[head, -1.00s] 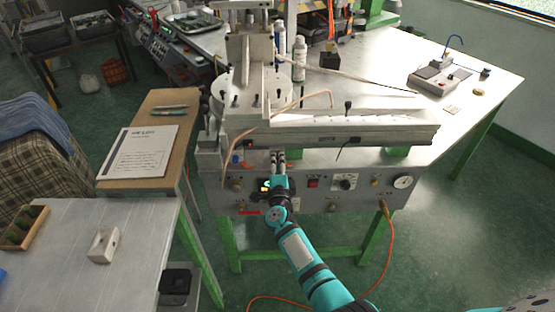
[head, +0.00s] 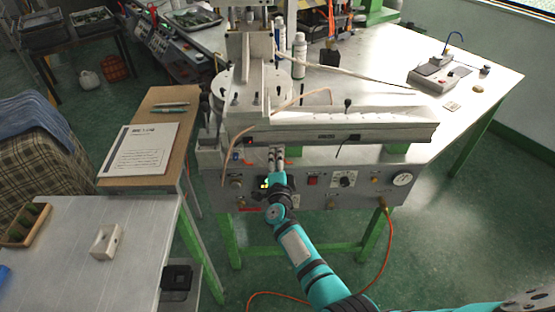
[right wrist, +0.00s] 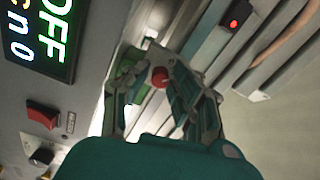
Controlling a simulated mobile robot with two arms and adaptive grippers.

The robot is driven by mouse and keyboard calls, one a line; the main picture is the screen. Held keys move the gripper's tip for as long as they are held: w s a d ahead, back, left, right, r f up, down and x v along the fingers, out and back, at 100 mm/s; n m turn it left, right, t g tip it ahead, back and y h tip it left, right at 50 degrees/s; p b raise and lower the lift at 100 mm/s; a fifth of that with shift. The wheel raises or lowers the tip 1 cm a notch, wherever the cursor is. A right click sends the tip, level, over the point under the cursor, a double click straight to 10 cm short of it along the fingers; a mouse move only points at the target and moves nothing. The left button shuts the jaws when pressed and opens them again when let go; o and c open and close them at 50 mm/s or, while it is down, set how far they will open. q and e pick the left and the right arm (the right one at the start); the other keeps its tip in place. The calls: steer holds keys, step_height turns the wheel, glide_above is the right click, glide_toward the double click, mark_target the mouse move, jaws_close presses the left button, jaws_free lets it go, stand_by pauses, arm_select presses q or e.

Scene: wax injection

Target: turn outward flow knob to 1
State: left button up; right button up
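The machine's grey front panel (head: 330,203) carries several knobs and a round gauge (head: 402,180). A black knob on a white dial (head: 343,180) is right of a red switch (head: 313,181). I cannot read which is the outward flow knob. My right gripper (head: 277,152) is at the panel's upper edge, left of the red switch. In the right wrist view its fingers (right wrist: 158,82) stand apart, with a small red round part (right wrist: 160,77) visible between them. Contact is unclear. My left gripper is not in view.
The wrist view shows a lit display (right wrist: 38,35), a red rocker switch (right wrist: 42,113) and a black knob (right wrist: 41,156). The machine's long grey beam (head: 350,128) overhangs the panel. An orange hose (head: 390,240) hangs at right. A clipboard table (head: 150,180) stands left.

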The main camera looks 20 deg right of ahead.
steer(key=shift+o, duration=1.1)
